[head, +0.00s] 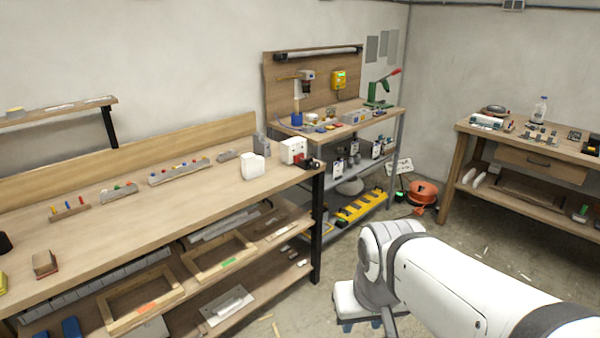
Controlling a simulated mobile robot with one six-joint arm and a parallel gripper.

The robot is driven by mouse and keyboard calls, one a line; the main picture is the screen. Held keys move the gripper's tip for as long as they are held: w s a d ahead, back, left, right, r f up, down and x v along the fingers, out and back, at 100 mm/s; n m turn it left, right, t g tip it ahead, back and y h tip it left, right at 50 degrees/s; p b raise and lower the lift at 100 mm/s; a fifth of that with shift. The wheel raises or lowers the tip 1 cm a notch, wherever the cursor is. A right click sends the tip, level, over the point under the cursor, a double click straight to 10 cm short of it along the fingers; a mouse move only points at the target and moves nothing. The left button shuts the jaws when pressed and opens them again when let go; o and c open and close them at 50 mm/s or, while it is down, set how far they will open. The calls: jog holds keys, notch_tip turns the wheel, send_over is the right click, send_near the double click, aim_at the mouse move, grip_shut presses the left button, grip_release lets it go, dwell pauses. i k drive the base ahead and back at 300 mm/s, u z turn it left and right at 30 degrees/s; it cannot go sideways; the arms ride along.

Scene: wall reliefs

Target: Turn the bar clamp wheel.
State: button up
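I cannot make out a bar clamp or its wheel for certain in the head view. A small dark and red item (309,163) sits at the right end of the long workbench (130,215), too small to identify. A green bench tool with a red handle (381,91) stands on the back bench (376,122). My white arm reaches in from the lower right, and its bent part is in front of the floor to the right of the long workbench.
White blocks (253,167) stand near the long workbench's right end. Its lower shelf holds wooden frames (141,300). An orange cable reel (422,192) lies on the floor. Another bench (530,142) stands at right. Open floor with scraps lies between the benches.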

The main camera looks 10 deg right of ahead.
aim_at(316, 165)
jog(key=z, duration=0.3)
jog(key=i, duration=2.15)
jog(key=u, duration=0.85)
